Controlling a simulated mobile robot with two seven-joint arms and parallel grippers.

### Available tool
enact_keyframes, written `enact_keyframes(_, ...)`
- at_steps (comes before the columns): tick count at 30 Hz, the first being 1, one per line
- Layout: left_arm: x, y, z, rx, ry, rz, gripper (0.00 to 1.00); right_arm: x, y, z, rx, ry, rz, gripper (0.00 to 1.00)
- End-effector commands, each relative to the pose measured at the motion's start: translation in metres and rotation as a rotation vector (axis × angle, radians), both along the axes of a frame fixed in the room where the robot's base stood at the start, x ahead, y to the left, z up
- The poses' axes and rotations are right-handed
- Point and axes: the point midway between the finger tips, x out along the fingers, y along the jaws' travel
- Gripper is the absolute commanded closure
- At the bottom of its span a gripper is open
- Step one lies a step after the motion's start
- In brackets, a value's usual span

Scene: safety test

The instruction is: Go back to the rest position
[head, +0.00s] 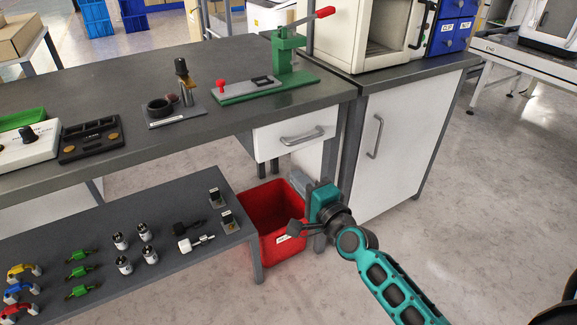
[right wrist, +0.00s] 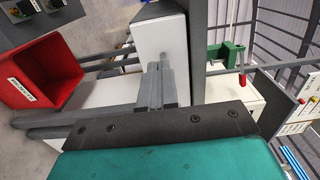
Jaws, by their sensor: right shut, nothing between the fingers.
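My right gripper (head: 297,181) is at the end of the teal arm that comes in from the lower right. Its grey fingers sit beside the upper right rim of the red bin (head: 268,232), near the white cabinet front under the workbench. In the right wrist view its fingers (right wrist: 160,83) are together with nothing between them, and the red bin (right wrist: 45,75) is off to the left. I cannot tell whether the gripper touches the bin or the cabinet. My left gripper does not show.
A workbench (head: 215,60) carries a green press (head: 283,80) with a red handle. A white drawer (head: 295,134) is under its right end. A lower grey table (head: 190,272) holds connectors and small parts. Open floor (head: 450,200) lies to the right of my arm.

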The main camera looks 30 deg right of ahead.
Motion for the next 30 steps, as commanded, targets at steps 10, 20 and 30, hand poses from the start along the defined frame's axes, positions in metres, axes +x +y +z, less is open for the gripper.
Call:
enact_keyframes(10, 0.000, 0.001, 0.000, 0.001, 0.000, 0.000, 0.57, -0.019, 0.018, -0.014, -0.144, 0.036, 0.051, 1.00)
enact_keyframes(20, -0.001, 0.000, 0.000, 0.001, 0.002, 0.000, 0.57, -0.141, 0.102, -0.092, -1.149, 0.177, 0.440, 1.00)
enact_keyframes(30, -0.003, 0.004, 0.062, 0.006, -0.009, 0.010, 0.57, -0.194, 0.103, -0.056, -1.575, 0.216, 0.600, 1.00)
